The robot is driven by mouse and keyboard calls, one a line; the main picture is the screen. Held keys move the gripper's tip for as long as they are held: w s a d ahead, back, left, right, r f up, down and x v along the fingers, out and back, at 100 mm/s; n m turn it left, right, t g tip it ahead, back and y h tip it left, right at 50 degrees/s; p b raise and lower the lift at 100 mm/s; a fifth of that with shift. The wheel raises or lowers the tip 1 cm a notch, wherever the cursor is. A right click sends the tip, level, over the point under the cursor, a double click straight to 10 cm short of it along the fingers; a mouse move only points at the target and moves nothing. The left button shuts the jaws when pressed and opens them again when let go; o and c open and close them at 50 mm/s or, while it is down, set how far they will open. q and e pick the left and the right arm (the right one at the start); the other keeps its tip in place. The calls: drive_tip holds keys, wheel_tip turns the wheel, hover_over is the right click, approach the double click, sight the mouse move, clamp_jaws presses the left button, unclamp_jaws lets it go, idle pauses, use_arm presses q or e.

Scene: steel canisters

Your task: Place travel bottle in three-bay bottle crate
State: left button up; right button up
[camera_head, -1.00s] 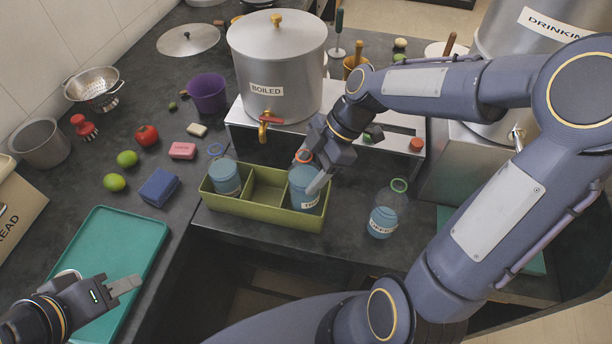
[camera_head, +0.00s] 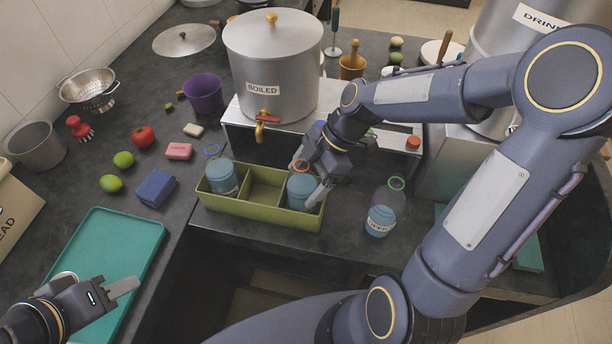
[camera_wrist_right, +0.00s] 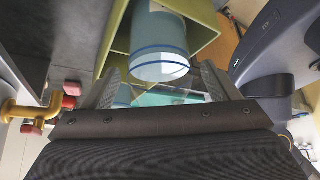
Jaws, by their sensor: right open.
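The green three-bay crate (camera_head: 262,213) stands on the counter ledge. A blue bottle with a blue ring (camera_head: 222,178) is in its left bay, and the middle bay is empty. A blue bottle with an orange ring (camera_head: 300,190) stands in the right bay, its lower part hidden by the crate wall; it also shows in the right wrist view (camera_wrist_right: 158,45). My right gripper (camera_head: 314,190) is open at this bottle, with its fingers on either side in the wrist view. My left gripper (camera_head: 125,287) is over the teal tray, its jaw opening unclear.
A bottle with a green ring (camera_head: 381,213) stands on the counter right of the crate. The large BOILED pot (camera_head: 275,65) with its tap is behind the crate. A blue sponge (camera_head: 156,188) and the teal tray (camera_head: 115,240) lie to the left.

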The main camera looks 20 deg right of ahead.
drive_tip(key=shift+r, duration=0.3)
drive_tip(key=v, duration=1.1)
drive_tip(key=s+f+m+t+h, duration=0.1)
drive_tip(key=s+m+t, duration=0.1)
drive_tip(key=s+m, duration=0.5)
drive_tip(key=s+a+f+m+t+h, duration=0.1)
drive_tip(key=s+m+t, duration=0.2)
drive_tip(key=s+m, duration=0.4)
drive_tip(key=shift+s+m+t+h, duration=0.15)
drive_tip(key=shift+m+t+h, duration=0.2)
drive_tip(key=shift+m, duration=2.55)
drive_tip(key=shift+a, duration=0.15)
